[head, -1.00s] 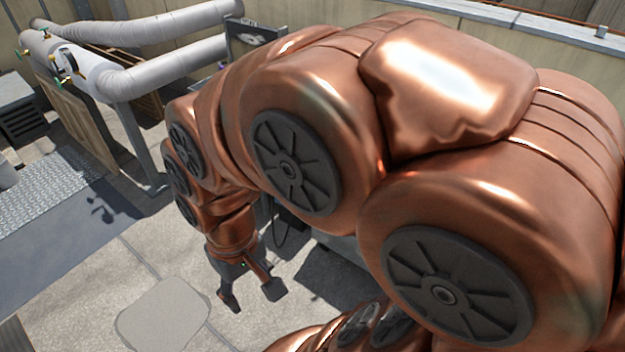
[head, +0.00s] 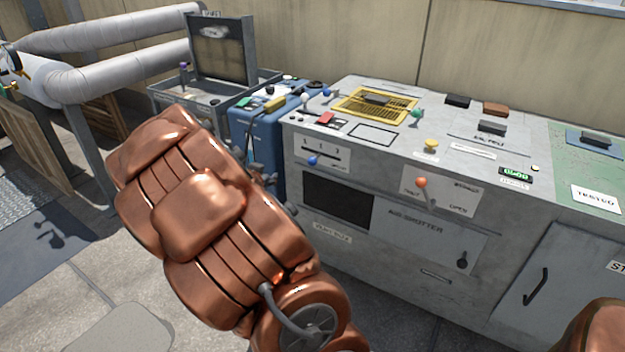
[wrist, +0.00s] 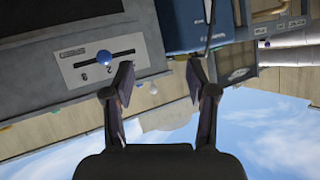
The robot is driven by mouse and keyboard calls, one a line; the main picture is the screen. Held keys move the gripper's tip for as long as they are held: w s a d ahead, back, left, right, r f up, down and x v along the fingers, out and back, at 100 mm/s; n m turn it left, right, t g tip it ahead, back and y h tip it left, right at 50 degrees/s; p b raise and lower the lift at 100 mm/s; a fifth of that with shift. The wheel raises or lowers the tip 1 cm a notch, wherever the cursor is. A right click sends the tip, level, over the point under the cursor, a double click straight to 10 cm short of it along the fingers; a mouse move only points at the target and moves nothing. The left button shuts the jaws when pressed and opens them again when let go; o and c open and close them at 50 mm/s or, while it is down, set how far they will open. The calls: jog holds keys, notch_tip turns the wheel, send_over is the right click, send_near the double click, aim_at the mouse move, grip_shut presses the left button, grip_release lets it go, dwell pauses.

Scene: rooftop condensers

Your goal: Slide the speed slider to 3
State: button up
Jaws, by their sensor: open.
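The speed slider is a blue round knob (head: 312,160) on a pale plate (head: 338,150) marked 1, 2, 3, at the left end of the grey cabinet's front. In the wrist view, which is turned over, the knob (wrist: 104,57) stands partway along a dark slot on its plate (wrist: 75,72). I cannot tell exactly which number it is at. My gripper (wrist: 159,68) is open and empty. The knob is just left of the left finger in the wrist view, outside the jaws.
The grey cabinet (head: 345,222) carries an orange-knobbed lever (head: 421,182), a yellow button (head: 431,144) and a yellow grille (head: 352,104) on top. A blue box (head: 262,125) stands close to its left. Large grey pipes (head: 125,70) run at the back left.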

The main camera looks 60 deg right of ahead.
aim_at(311, 164)
jog(key=s+d+f+m+h+b, duration=0.1)
jog(key=s+d+h+b, duration=0.1)
jog(key=d, duration=0.2)
jog(key=s+d+f+m+g+h+b, duration=0.1)
jog(key=d+h+b, duration=0.1)
jog(key=d, duration=0.2)
jog(key=s+d+f+h+b, duration=0.2)
jog(key=d, duration=0.2)
jog(key=shift+s+d+m+g, duration=0.3)
jog(key=shift+s+d+m, duration=0.05)
jog(key=shift+m, duration=0.05)
jog(key=shift+b+x, duration=0.7)
jog(key=shift+x, duration=2.4)
jog(key=shift+f, duration=0.1)
grip_shut()
